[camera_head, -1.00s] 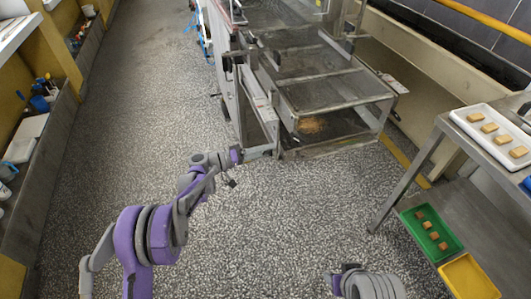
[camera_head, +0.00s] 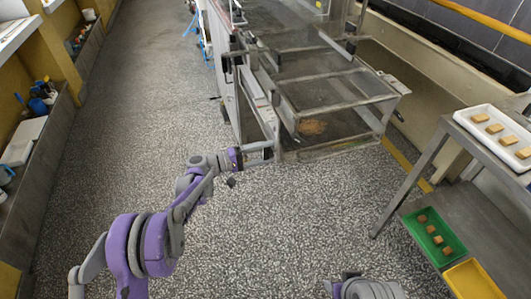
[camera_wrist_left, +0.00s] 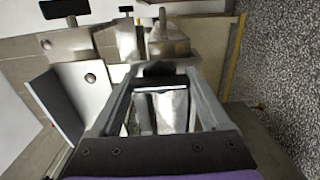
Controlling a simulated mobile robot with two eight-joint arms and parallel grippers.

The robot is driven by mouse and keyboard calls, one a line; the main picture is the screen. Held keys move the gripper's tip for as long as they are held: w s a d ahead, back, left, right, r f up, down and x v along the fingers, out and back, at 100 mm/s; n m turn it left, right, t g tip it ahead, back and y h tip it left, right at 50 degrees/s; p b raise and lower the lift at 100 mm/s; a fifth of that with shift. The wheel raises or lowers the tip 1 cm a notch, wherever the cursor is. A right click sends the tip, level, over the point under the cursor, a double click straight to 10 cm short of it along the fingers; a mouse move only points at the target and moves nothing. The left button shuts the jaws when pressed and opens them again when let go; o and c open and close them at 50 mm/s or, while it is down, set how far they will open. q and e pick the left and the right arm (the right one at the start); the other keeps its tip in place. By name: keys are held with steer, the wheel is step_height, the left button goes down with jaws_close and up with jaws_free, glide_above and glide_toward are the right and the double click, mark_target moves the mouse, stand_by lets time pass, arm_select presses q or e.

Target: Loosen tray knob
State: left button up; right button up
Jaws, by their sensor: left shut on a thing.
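My left gripper (camera_head: 262,152) is at the front left corner of the metal enrober frame (camera_head: 330,150). In the left wrist view its two fingers (camera_wrist_left: 160,82) are closed around a small dark knob (camera_wrist_left: 159,69) on the metal machine. The knob is mostly covered by the fingers, and in the head view it is too small to make out. The mesh tray (camera_head: 335,92) lies in the frame, with brown crumbs (camera_head: 312,127) near its front. Only part of my right arm shows at the bottom edge; its gripper is out of view.
A metal table on the right holds a white tray (camera_head: 467,118) of brown pieces. Below are a green tray (camera_head: 422,212) with several pieces and a yellow tray (camera_head: 470,280). Shelves with tools line the left wall. The speckled floor (camera_head: 110,160) between is clear.

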arm_select(q)
steer(key=o, duration=1.2)
steer(key=v, duration=1.1)
steer(key=shift+p, duration=0.35)
steer(key=shift+d, duration=0.1)
